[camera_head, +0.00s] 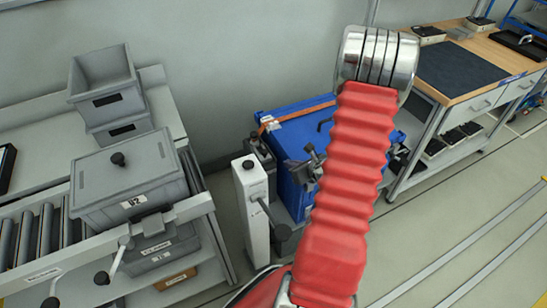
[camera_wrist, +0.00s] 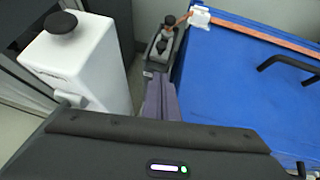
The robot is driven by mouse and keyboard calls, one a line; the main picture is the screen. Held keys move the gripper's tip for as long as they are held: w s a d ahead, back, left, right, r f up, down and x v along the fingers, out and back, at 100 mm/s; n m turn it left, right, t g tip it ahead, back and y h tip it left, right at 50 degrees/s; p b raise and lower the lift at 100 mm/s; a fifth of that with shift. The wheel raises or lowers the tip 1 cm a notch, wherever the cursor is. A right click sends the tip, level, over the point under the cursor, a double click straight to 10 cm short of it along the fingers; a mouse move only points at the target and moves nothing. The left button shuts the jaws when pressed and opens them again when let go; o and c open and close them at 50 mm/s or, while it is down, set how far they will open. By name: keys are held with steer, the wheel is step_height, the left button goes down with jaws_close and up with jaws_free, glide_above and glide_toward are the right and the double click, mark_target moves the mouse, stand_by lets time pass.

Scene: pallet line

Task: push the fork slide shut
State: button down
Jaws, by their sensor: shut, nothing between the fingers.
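My gripper (camera_wrist: 161,97) shows in the wrist view as grey-violet fingers closed together, with nothing held. In the head view its grey end (camera_head: 310,167) shows in front of the blue chest, partly hidden by my red arm sleeve. I cannot tell for sure which part is the fork slide. At the left, a grey lidded box labelled 02 (camera_head: 130,182) sits at the end of the roller conveyor (camera_head: 32,238), with black-knobbed levers (camera_head: 118,255) below. The gripper is well to the right of these and apart from them.
A white post (camera_head: 252,205) with a black knob stands between the conveyor and the blue chest (camera_head: 300,130); the post is close at left in the wrist view (camera_wrist: 85,65). A workbench (camera_head: 470,70) stands at back right. The right floor is clear.

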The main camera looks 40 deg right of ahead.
glide_toward(266, 150)
step_height(266, 150, down, 4)
steer(key=shift+w+f, duration=0.2)
steer(key=shift+w, duration=0.65)
steer(key=shift+w+f, duration=0.15)
steer(key=shift+w, duration=0.7)
steer(key=shift+w, duration=0.1)
steer(key=w, duration=0.1)
steer(key=w+d, duration=0.1)
steer(key=w, duration=0.1)
steer(key=shift+w, duration=0.35)
steer(key=shift+w+d+r, duration=0.1)
steer(key=shift+w, duration=0.15)
